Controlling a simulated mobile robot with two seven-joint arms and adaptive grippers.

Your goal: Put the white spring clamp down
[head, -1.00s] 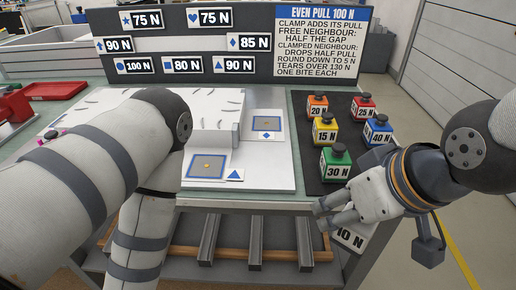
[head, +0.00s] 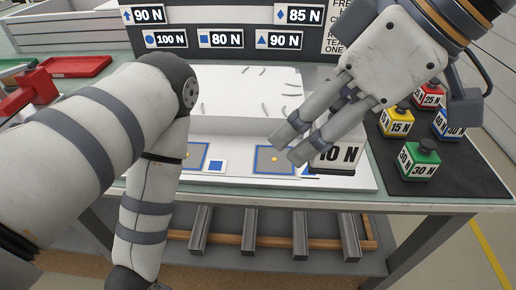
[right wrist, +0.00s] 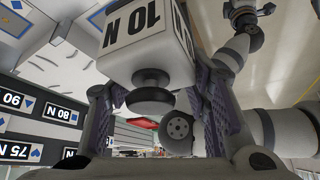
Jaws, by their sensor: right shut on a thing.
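The white spring clamp (head: 336,156), a block marked 10 N, hangs from my right gripper (head: 318,140) at the right front of the white board (head: 345,190). In the right wrist view the clamp (right wrist: 150,45) shows upside down, with its black knob (right wrist: 150,92) between the two fingers (right wrist: 158,110). A blue-framed square with a yellow dot (head: 274,159) lies just left of the clamp. The clamp partly covers a blue triangle label (head: 309,169). I cannot tell whether the clamp touches the board. My left arm reaches down at left; its gripper is out of view.
Yellow (head: 396,122), red (head: 428,96), blue (head: 447,124) and green (head: 420,160) clamps stand on a dark mat (head: 450,185) at right. Another framed square (head: 192,156) is near my left arm. A sign panel (head: 225,38) stands behind.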

